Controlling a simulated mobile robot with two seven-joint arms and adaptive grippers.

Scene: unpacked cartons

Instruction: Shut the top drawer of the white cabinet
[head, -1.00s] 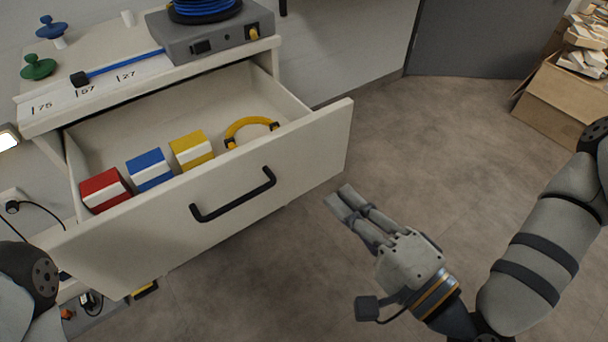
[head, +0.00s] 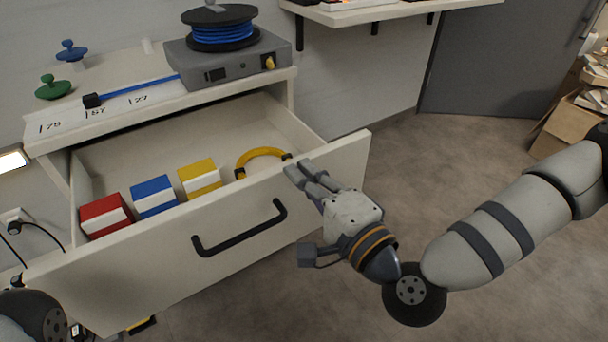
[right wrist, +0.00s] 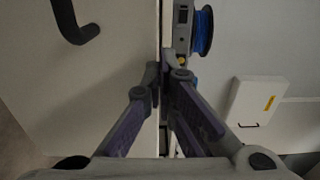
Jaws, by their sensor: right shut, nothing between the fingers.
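The white cabinet (head: 60,172) stands at the left with its top drawer (head: 150,255) pulled far out. The drawer front has a black bar handle (head: 238,229), which also shows in the right wrist view (right wrist: 75,25). My right gripper (head: 298,171) is shut and empty. Its fingertips are at the upper edge of the drawer front, right of the handle. In the right wrist view the fingertips (right wrist: 166,75) overlap the front's edge; I cannot tell whether they touch it. My left gripper is out of view.
The drawer holds red (head: 105,215), blue (head: 153,196) and yellow (head: 200,179) blocks and a yellow curved handle (head: 262,156). A grey box (head: 228,68) with a blue cable reel (head: 222,32) sits on the cabinet. Floor (head: 450,145) to the right is clear before a carton (head: 565,130).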

